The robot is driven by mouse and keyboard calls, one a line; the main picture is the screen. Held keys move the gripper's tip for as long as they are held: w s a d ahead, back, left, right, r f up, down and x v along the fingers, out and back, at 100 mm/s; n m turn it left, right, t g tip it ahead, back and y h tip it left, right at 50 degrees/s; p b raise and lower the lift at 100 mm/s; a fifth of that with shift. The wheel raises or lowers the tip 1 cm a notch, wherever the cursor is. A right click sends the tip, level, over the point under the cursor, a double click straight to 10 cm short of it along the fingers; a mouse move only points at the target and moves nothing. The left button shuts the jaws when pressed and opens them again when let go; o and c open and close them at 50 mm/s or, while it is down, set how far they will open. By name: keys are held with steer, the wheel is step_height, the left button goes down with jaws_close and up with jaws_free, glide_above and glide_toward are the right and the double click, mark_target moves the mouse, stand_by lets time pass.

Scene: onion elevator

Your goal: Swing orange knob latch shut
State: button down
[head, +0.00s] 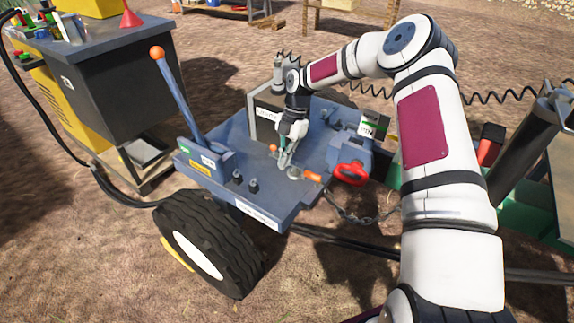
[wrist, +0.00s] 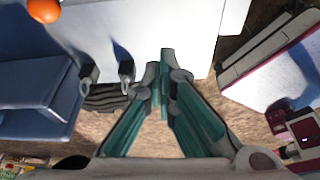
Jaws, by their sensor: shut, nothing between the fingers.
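My gripper (head: 284,163) is over the blue trailer deck (head: 225,197), pointing down, with its fingers shut and empty. Its teal fingers (wrist: 163,68) meet at the tips in the wrist view. In the head view, a small orange knob (head: 273,148) is just left of the fingers. A round grey piece with an orange grip (head: 313,177) is just right of them. I cannot tell which of these is the latch's knob, or whether the fingers touch either. A tall blue lever with an orange ball (head: 157,52) stands at the deck's left; an orange ball (wrist: 44,10) shows top left in the wrist view.
Two dark eyelet posts (head: 245,181) stand on the deck's front part. A red handle (head: 351,174) is at its right, with a chain (head: 362,217) below. A large tyre (head: 212,248) is at front left. A dark cabinet (head: 130,90) stands behind left.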

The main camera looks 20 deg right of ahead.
steer(key=p+v, duration=0.1)
steer(key=v, duration=0.5)
steer(key=shift+d+r, duration=0.1)
steer(key=s+a+r+m+h, duration=0.2)
steer(key=s+r+m, duration=0.3)
steer(key=s+r, duration=0.6)
steer(key=s+a+r+m+h, duration=0.25)
steer(key=s+r+m, duration=0.35)
steer(key=s+r, duration=0.5)
steer(key=s+r+m+t+y, duration=0.1)
steer(key=s+r+m+t, duration=0.15)
steer(key=s+m, duration=1.7)
steer(key=s+r+n+t+p, duration=0.2)
steer(key=s+r+n+p, duration=0.1)
steer(key=r+p, duration=0.8)
steer(key=s+r+n+t+p, duration=0.1)
steer(key=s+r+n+p, duration=0.2)
steer(key=r+p, duration=0.8)
steer(key=shift+s+a+r+t, duration=0.15)
steer(key=shift+s+r+t, duration=0.2)
steer(key=shift+r, duration=0.3)
